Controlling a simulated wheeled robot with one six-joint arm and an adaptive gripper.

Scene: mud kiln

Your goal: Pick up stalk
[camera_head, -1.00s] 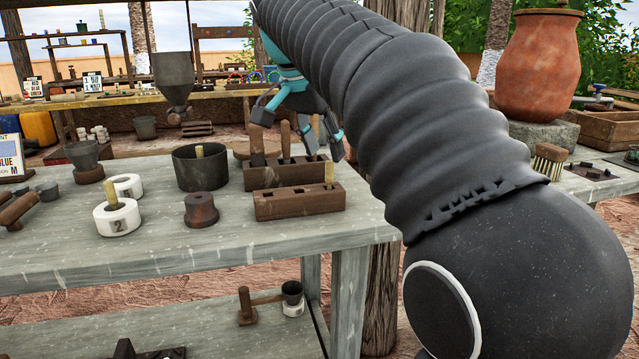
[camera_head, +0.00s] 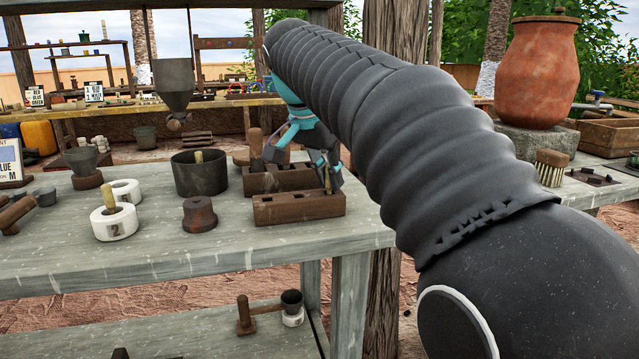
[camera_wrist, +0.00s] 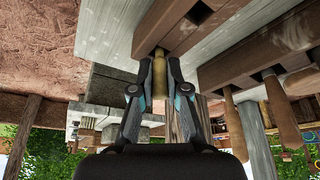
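The stalk (camera_wrist: 160,75) is a short yellowish-tan stick. It stands upright in the right hole of the front brown slotted block (camera_head: 290,209). My gripper (camera_head: 328,178) is over the right end of that block, with its fingertips low on both sides of the stalk. In the wrist view, my gripper (camera_wrist: 161,76) has its two dark fingers drawn in close on the stalk, one on each side, and looks shut on it. The stalk's lower end is hidden in the block. In the head view the fingers cover most of the stalk.
A second block (camera_head: 262,180) with wooden-handled tools stands just behind. The table's front (camera_head: 180,262) is clear.

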